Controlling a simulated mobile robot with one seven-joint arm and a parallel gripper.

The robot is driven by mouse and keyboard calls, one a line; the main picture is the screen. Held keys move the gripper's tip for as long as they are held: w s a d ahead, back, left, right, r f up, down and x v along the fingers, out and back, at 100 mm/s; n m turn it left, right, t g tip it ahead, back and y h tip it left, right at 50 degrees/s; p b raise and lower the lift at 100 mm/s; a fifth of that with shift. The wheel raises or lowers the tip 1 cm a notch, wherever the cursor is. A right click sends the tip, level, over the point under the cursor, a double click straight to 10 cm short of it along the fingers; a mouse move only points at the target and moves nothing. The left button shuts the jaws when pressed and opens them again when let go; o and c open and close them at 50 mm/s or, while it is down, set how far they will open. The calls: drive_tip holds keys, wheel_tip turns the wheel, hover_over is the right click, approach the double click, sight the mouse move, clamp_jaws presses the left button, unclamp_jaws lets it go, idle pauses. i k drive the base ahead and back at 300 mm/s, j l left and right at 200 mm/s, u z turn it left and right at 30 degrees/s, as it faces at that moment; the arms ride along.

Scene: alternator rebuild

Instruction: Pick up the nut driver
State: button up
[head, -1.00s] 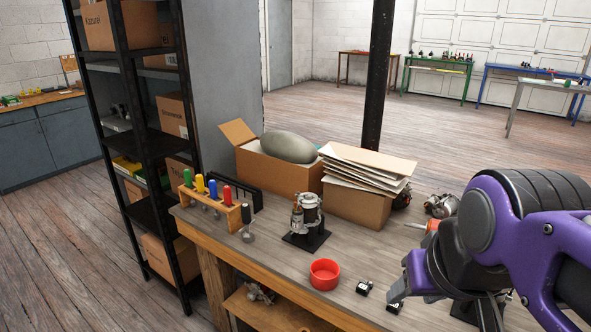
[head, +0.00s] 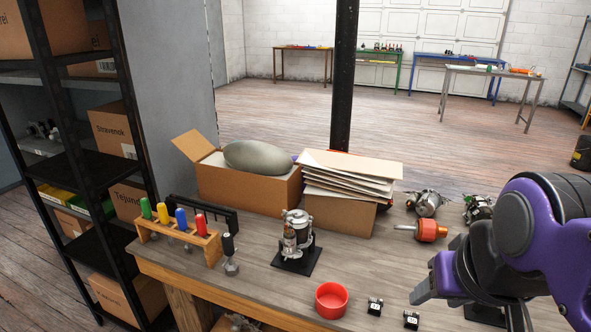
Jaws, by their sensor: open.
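A wooden rack (head: 206,241) at the left end of the workbench holds upright drivers with green (head: 146,208), yellow (head: 162,212), blue (head: 181,218) and red (head: 201,223) handles. A black-handled tool (head: 228,245) with a metal lower part stands at the rack's right end. I cannot tell which of these is the nut driver, as their tips are too small to read. My gripper (head: 517,320) is at the lower right, mostly hidden by my purple arm and cut by the frame edge. It is open, far to the right of the rack, with nothing seen in it.
A metal assembly on a black base (head: 298,245) stands right of the rack. A red bowl (head: 332,300) and small black blocks (head: 375,306) lie at the front. Cardboard boxes (head: 248,188) line the back. An orange part with a shaft (head: 430,231) lies near my arm. A shelf unit (head: 95,165) stands left.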

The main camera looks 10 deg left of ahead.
sight(199, 219)
drive_tip(key=i+j+z, duration=0.1)
drive_tip(key=j+z, duration=0.2)
drive_tip(key=j, duration=0.5)
drive_tip(key=j+z, duration=0.15)
drive_tip(key=j, duration=1.5)
drive_tip(key=i, duration=0.05)
